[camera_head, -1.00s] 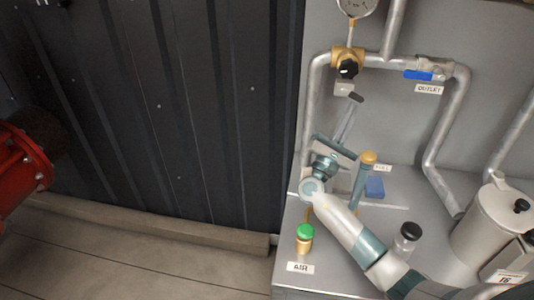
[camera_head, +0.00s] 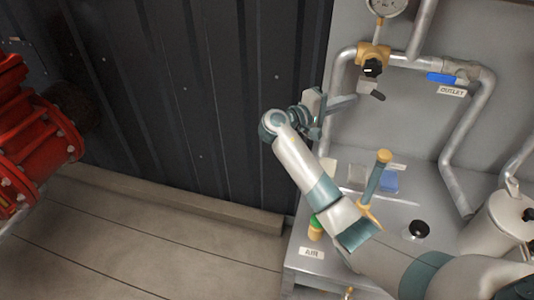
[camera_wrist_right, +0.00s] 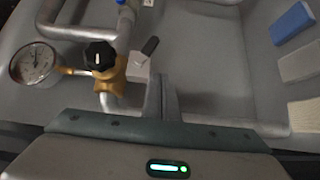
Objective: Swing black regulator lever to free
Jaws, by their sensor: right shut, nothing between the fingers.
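The black lever (camera_head: 377,96) sticks out down and to the right from a small pale block (camera_head: 366,86) under the brass regulator. The wrist view also shows the lever (camera_wrist_right: 150,46), with the pale block (camera_wrist_right: 138,66) at its base. The brass regulator (camera_head: 373,52) has a round black knob (camera_head: 373,67). My right gripper (camera_head: 354,98) is shut and empty, its fingers pointing right, just left of and below the lever. In the wrist view its fingertips (camera_wrist_right: 161,78) are close below the lever; I cannot tell whether they touch. My left gripper is out of view.
A pressure gauge (camera_head: 385,5) and grey pipes surround the regulator. A blue outlet handle (camera_head: 442,78) is to the right. An orange-topped post (camera_head: 383,157), a blue block (camera_head: 389,182) and a green cap (camera_head: 315,222) are on the bench. A red pump (camera_head: 40,135) stands far left.

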